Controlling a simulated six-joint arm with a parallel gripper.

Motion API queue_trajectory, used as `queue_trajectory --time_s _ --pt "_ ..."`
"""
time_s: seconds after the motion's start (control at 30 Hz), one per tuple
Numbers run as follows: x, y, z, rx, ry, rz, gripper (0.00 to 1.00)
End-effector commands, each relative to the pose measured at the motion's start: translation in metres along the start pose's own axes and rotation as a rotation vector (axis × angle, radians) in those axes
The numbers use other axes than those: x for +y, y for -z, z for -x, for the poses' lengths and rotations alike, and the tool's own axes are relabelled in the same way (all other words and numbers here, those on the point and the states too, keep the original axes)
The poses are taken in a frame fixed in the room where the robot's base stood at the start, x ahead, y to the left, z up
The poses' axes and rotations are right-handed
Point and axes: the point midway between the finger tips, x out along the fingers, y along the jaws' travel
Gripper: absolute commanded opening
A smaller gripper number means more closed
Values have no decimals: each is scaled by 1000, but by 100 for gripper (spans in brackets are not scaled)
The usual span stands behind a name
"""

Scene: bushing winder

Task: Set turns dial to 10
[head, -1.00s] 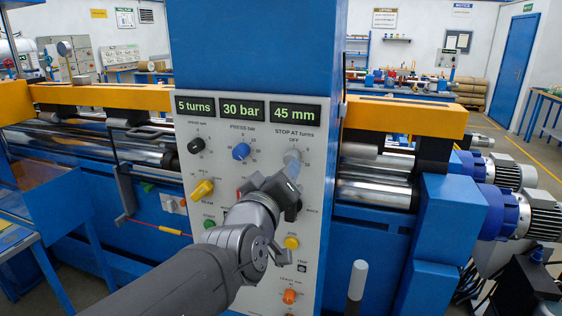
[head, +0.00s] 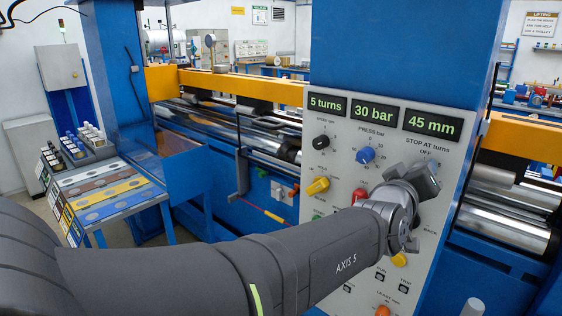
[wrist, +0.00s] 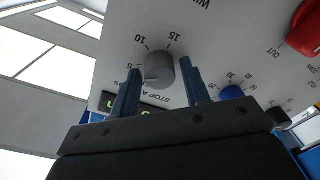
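The grey turns dial (wrist: 160,72), marked STOP AT turns, sits on the pale control panel (wrist: 230,50). In the wrist view the numbers 5, 10 and 15 show around it; its exact pointer direction is hard to tell. My gripper (wrist: 161,66) is open, with one dark blue finger on either side of the dial and gaps visible between. In the head view my gripper (head: 416,184) is at the dial's place below the OFF label and largely hides it. The turns display (head: 327,105) reads "5 turns".
A blue press knob (head: 365,155) and a black speed knob (head: 321,142) lie left of the dial. A yellow knob (head: 318,186) is lower left. A large red knob (wrist: 304,30) shows in the wrist view. Displays also read 30 bar and 45 mm.

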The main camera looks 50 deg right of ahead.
Motion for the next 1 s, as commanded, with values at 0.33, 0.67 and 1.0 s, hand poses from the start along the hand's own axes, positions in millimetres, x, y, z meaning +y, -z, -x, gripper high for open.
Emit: queue_trajectory --time_s 0.33,0.67,1.0 --pt "0 0 0 0 0 -5 7" --pt "0 0 0 3 -3 -125 7" --pt "0 -1 0 10 -9 -423 7"
